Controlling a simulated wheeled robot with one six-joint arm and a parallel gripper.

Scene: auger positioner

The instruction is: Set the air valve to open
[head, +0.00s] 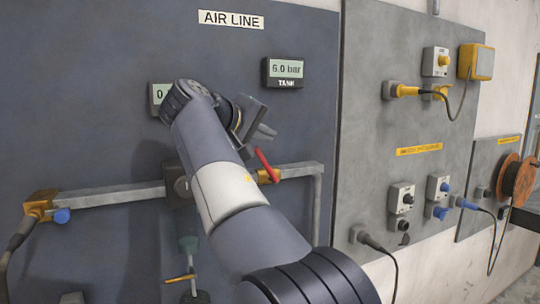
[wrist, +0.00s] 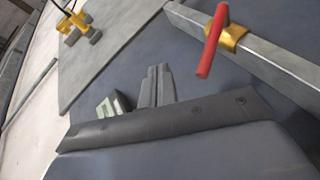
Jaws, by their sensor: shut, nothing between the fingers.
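The air valve is a red lever (head: 265,164) on a brass body (head: 273,175) in the grey pipe of the AIR LINE panel. In the head view the lever slants up and left from the body, at a steep angle to the pipe. In the wrist view the red lever (wrist: 212,42) crosses the pipe beside the brass body (wrist: 230,40). My gripper (head: 266,134) is just above the lever in the head view, shut, empty and apart from it. In the wrist view my gripper's fingers (wrist: 156,78) are together, left of the lever. My arm hides part of the pipe.
A tank display (head: 285,69) reads 6.0 bar; another display (head: 158,97) is partly hidden behind my arm. The pipe (head: 110,196) runs across the panel. A yellow-handled fitting (head: 181,279) sits lower down. A grey board with sockets and cables (head: 400,140) stands to the right.

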